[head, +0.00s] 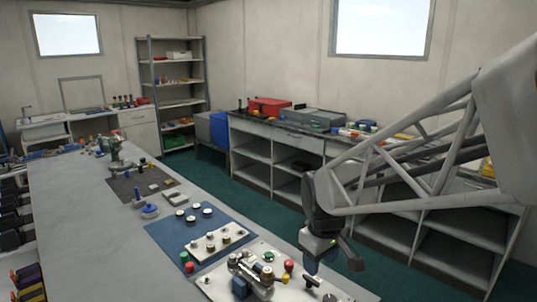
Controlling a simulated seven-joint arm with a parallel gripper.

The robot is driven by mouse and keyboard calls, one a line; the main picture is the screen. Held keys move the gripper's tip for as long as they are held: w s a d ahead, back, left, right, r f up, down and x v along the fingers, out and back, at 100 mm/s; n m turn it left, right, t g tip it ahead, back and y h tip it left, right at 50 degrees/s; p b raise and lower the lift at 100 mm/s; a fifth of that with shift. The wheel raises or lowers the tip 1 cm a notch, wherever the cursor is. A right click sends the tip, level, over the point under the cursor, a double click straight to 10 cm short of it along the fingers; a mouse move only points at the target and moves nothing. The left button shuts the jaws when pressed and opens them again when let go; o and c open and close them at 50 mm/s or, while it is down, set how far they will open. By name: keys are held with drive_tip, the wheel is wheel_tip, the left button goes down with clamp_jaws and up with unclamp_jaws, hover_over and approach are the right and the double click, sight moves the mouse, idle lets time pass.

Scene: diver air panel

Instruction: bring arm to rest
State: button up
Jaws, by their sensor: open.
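My gripper (331,262) hangs at the end of my arm, which reaches in from the right. It is open and empty, with its dark fingers apart. It is over or just beyond the right edge of the long grey bench (75,222); the exact height is hard to tell. Below and to its left is the pale air panel (225,284), with metal fittings and a red knob (289,265). I cannot tell whether any part of the gripper touches the panel.
A blue mat (165,235) with a small plate and several knobs lies left of the panel. A dark mat (122,186) with small parts is farther back. A side counter (270,125) with a red toolbox (268,106) runs along the wall. Green floor (245,182) separates them.

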drive_tip(key=s+d+r+m, duration=0.1)
drive_tip(key=s+d+m, duration=0.2)
drive_tip(key=s, duration=0.6)
drive_tip(key=s+d+r+m+t, duration=0.1)
drive_tip(key=s+d+m, duration=0.3)
drive_tip(key=s, duration=0.4)
drive_tip(key=shift+s+r+m+t, duration=0.3)
drive_tip(key=shift+s+r, duration=0.05)
drive_tip(key=shift+r, duration=0.4)
